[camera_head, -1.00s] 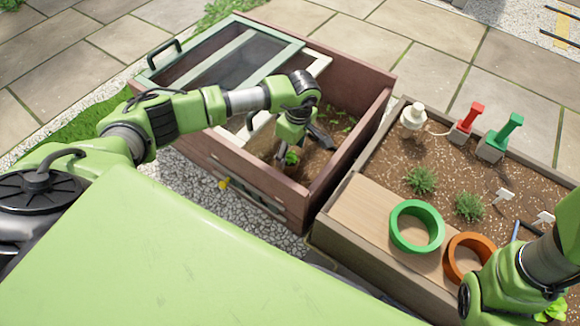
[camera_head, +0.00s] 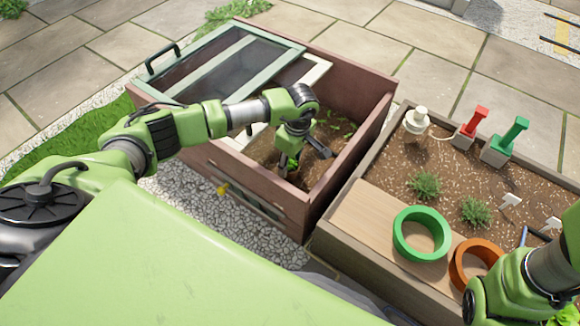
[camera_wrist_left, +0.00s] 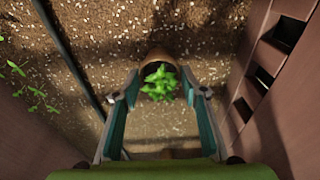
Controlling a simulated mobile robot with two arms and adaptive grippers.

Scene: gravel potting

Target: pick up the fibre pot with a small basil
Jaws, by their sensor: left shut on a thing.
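The fibre pot (camera_wrist_left: 158,60) is brown and holds a small basil (camera_wrist_left: 160,82) with bright green leaves. It shows between the fingers of my left gripper (camera_wrist_left: 160,76) in the left wrist view, low over brown soil. The gripper is shut on the pot. In the head view, my left gripper (camera_head: 290,162) reaches down into the wooden cold frame (camera_head: 270,208), and a little basil green (camera_head: 293,164) shows by the fingers. The pot is mostly hidden there. I cannot tell whether its base touches the soil. My right arm is at the lower right; its fingers are out of view.
The cold frame has glazed lids (camera_head: 235,68) at the back left and small seedlings (camera_head: 335,124) inside. Its walls stand close around the gripper.

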